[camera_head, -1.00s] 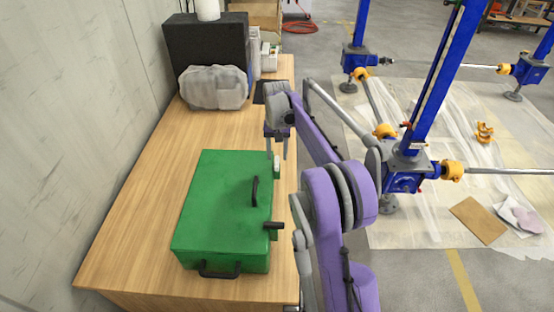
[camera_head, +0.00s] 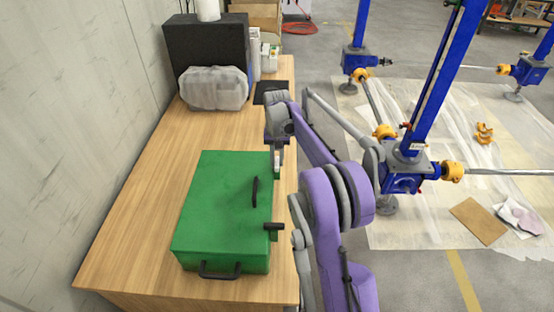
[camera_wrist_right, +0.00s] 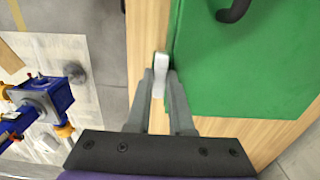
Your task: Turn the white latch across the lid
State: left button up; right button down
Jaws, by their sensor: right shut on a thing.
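A green box (camera_head: 220,205) with a closed lid stands on the wooden table. The white latch (camera_head: 277,172) is at the box's right edge, towards the far corner. It also shows in the right wrist view as a small pale tab (camera_wrist_right: 160,66) beside the green lid. My right gripper (camera_head: 277,151) reaches down beside that edge and is shut on the white latch, with a finger on each side of it (camera_wrist_right: 160,82). My left gripper is in neither view.
The lid has a black handle (camera_head: 255,191), and a dark latch (camera_head: 273,226) sticks out nearer the front of the right edge. A wrapped grey bundle (camera_head: 213,88) and a black case (camera_head: 206,45) stand at the back. The table (camera_head: 140,220) is clear left of the box.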

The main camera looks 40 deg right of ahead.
dwell(0.3)
jog(key=n, duration=0.4)
jog(key=shift+n, duration=0.4)
jog(key=n, duration=0.4)
jog(key=shift+n, duration=0.3)
jog(key=n, duration=0.4)
jog(key=shift+n, duration=2.1)
jog(key=c, duration=0.8)
grip_release()
jog(key=shift+r, duration=0.1)
